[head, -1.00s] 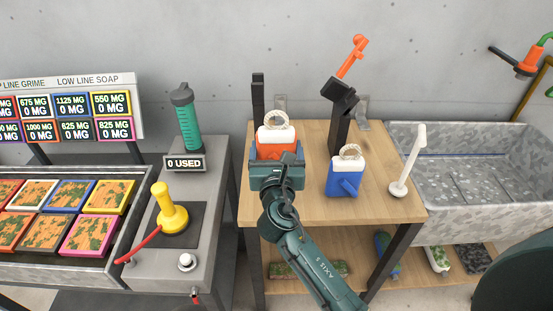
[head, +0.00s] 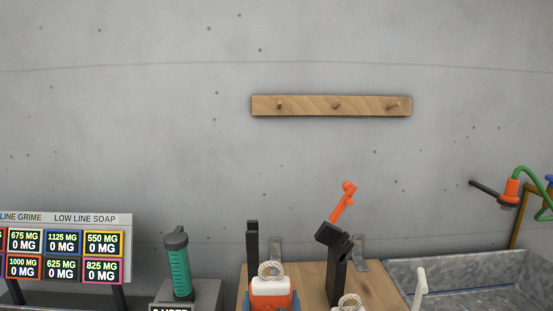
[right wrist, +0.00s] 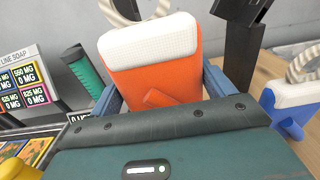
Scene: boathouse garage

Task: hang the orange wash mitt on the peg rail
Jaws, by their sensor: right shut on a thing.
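The orange wash mitt (head: 271,299) has a white cuff and a rope loop (head: 270,269) on top. It shows at the bottom edge of the head view and fills the middle of the right wrist view (right wrist: 150,75). My right gripper (right wrist: 155,90) is shut on it, with a blue-grey finger along each side. Whether the mitt's bottom touches the bench is hidden. The wooden peg rail (head: 308,106) is on the wall above, with three pegs, all bare. My left gripper is not in view.
A blue mitt (right wrist: 287,115) with a white cuff stands to the right. A black post (head: 253,248) and a black stand with an orange lever (head: 343,202) rise behind. A green bottle (head: 180,265) stands left, a sink (head: 460,272) right. The wall around the rail is clear.

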